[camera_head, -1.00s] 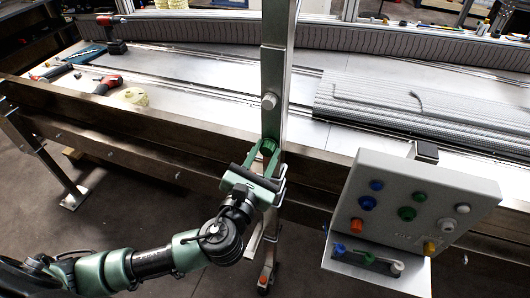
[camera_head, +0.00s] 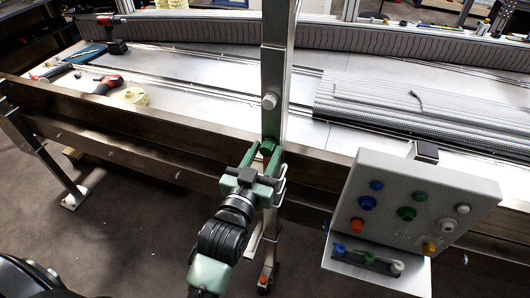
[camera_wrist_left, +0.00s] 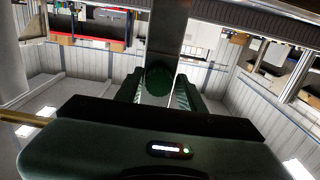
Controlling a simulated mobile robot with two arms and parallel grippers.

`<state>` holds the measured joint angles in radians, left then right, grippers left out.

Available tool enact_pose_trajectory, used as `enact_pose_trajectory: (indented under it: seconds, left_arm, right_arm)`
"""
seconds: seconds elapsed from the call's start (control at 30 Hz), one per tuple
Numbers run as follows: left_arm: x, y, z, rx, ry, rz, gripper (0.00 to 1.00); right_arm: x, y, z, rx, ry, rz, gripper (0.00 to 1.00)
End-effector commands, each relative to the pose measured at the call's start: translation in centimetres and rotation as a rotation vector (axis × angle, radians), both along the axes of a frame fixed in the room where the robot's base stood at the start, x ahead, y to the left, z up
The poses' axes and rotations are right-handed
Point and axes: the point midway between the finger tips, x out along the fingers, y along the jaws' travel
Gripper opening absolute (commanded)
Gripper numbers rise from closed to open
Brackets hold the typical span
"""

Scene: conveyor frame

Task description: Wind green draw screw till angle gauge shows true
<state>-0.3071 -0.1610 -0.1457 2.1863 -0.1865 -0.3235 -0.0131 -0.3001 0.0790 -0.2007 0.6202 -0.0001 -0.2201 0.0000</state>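The green draw screw (camera_head: 269,144) shows as a green knob on the metal upright (camera_head: 275,85). In the left wrist view the knob (camera_wrist_left: 159,80) appears dark and round between my fingertips. My left gripper (camera_head: 263,152) is close in front of it, with its two fingers apart and one to either side of the knob. Narrow gaps seem to show beside the knob, but contact is hard to judge. I cannot make out an angle gauge or its reading. My right gripper is not in view.
A grey control box (camera_head: 414,200) with coloured buttons stands close to the right. The long conveyor rail (camera_head: 140,140) runs behind the gripper. Two drills and a yellowish roll (camera_head: 136,97) lie on the bed at left. Open floor lies at lower left.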

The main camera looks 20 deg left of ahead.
Motion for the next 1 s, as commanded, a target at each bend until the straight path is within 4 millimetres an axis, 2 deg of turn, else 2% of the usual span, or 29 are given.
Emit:
enact_pose_trajectory:
  seconds: [0.77, 0.8, 0.87, 1.0]
  left_arm:
    - [0.02, -0.15, 0.10, 0.007, 0.000, -0.002, 0.46]
    - [0.02, -0.15, 0.10, 0.038, -0.001, -0.002, 0.46]
    - [0.03, -0.15, 0.09, 0.232, -0.009, -0.004, 0.46]
    - [0.01, -0.16, 0.05, 0.872, -0.033, -0.006, 0.46]
  right_arm:
    - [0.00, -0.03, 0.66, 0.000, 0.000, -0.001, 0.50]
    - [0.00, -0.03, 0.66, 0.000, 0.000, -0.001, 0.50]
    - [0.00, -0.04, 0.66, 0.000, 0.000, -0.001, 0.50]
    - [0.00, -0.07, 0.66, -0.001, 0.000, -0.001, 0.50]
